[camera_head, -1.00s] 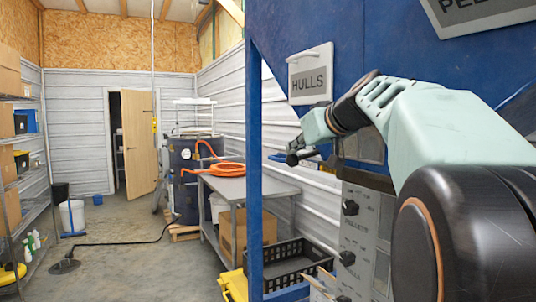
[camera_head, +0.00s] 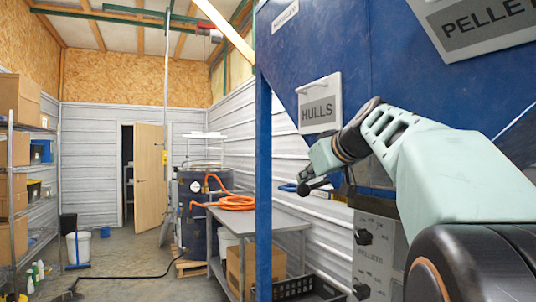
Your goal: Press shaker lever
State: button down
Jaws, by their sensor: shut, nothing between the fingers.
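My arm reaches from the right toward the blue hopper (camera_head: 345,45). My gripper (camera_head: 304,188) is at its far end, below the HULLS sign (camera_head: 319,104), small and dark. It is shut with nothing seen in it. A small blue bar (camera_head: 286,187) shows just left of the gripper; I cannot tell if it is the shaker lever or whether the gripper touches it. No other part is clearly a lever. My wrist and arm hide part of the hopper's lower side.
A grey control panel (camera_head: 374,262) with black knobs is under my arm. A blue post (camera_head: 264,175) stands left of the gripper. A metal table (camera_head: 270,220) with an orange hose (camera_head: 237,203) is behind it. A black crate (camera_head: 310,288) is below. Open floor lies at left.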

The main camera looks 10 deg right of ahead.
notch_tip(320, 180, up, 9)
dwell(0.6)
jog(key=shift+r, duration=0.1)
dwell(0.6)
jog(key=shift+s, duration=0.1)
dwell(0.4)
